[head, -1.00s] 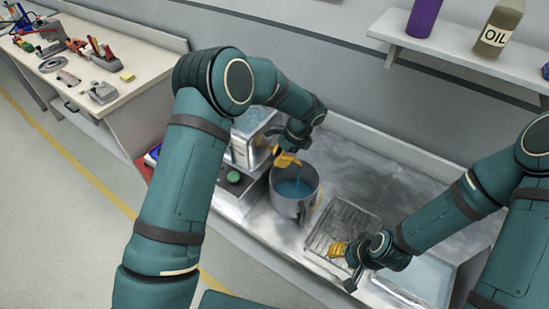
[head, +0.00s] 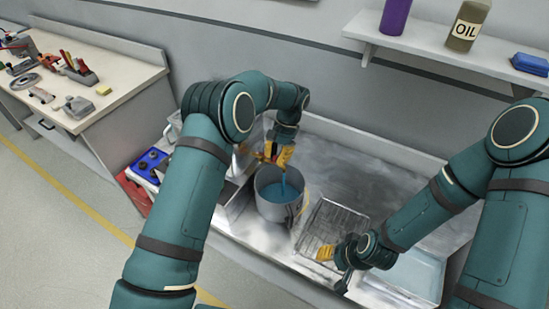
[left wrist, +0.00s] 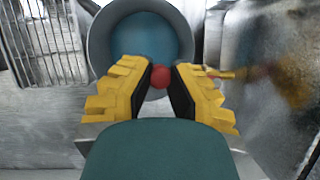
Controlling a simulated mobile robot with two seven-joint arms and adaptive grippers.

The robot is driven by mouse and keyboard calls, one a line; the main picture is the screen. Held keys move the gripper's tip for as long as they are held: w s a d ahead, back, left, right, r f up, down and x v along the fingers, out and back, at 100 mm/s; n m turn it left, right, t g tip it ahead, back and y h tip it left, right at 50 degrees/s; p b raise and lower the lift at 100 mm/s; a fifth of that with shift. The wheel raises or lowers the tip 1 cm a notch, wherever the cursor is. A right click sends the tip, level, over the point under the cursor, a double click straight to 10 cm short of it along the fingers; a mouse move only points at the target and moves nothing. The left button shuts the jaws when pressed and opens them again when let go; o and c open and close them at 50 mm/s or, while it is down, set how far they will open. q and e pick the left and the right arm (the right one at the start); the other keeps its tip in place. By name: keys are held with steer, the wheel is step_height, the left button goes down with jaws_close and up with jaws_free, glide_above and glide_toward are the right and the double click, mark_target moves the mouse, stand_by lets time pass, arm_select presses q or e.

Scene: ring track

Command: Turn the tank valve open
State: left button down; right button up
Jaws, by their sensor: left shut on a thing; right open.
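The tank valve's red knob (left wrist: 160,76) sits between the fingers of my left gripper (left wrist: 161,88) in the left wrist view, and the gripper is shut on it. A brass-coloured part (left wrist: 226,73) extends to the right of the fingers there. In the head view the left gripper (head: 278,155) is at the back rim of a grey pot (head: 270,208) holding blue liquid. A narrow blue streak (head: 284,183) shows above the liquid. The tank is mostly hidden behind my left arm. My right gripper (head: 325,253) is open, low over the wire rack's front.
The wire rack (head: 335,222) lies right of the pot on the metal counter (head: 375,180). A shelf (head: 420,47) holds a purple bottle (head: 395,16), an oil bottle (head: 467,26) and a blue item (head: 530,63). A tool bench (head: 120,100) stands at the left.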

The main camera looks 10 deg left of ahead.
arm_select(q)
steer(key=shift+d+f, duration=0.1)
stand_by(0.5)
steer(key=c, duration=0.8)
jaws_free()
steer(key=shift+c, duration=0.2)
steer(key=shift+w, duration=0.1)
steer(key=v, duration=1.2)
